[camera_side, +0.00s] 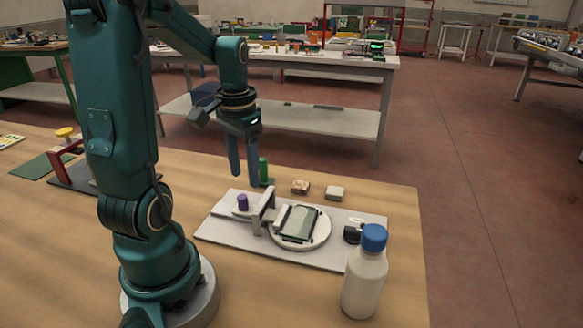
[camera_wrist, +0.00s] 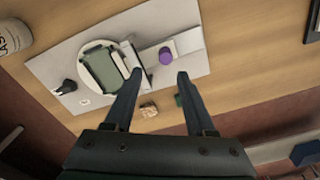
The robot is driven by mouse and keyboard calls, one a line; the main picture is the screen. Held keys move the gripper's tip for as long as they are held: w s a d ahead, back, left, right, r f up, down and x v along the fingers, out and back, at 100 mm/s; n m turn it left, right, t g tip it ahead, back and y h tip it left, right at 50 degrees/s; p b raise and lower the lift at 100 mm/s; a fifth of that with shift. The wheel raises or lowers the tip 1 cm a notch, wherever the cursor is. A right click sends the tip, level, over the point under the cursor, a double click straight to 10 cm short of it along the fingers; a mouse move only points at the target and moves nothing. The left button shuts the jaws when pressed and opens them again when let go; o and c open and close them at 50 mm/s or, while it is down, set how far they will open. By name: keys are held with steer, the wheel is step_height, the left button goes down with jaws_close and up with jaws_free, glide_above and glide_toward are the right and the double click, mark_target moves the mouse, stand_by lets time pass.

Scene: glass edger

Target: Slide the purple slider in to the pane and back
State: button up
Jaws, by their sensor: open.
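The purple slider (camera_side: 242,203) is a small upright knob on the left part of the pale base plate (camera_side: 222,228). It also shows in the wrist view (camera_wrist: 166,55), just beyond my fingertips. The pane (camera_side: 297,223) is a greenish rectangle on a white round table (camera_side: 321,235), right of a grey upright bracket (camera_side: 262,207). It shows in the wrist view (camera_wrist: 103,70) too. My gripper (camera_side: 244,185) points down, open and empty, above and behind the plate near the slider. In the wrist view its fingers (camera_wrist: 160,75) are spread, with the slider between their tips in the picture.
A white bottle with a blue cap (camera_side: 365,280) stands at the front right. A green cylinder (camera_side: 263,170), a brown block (camera_side: 300,187) and a pale block (camera_side: 334,193) are behind the plate. A small black object (camera_side: 352,234) sits at the plate's right end.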

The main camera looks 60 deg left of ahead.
mark_target(242, 196)
steer(key=shift+s+a+f+n, duration=0.3)
steer(key=shift+s+a+f, duration=0.1)
steer(key=shift+f, duration=2.45)
jaws_close()
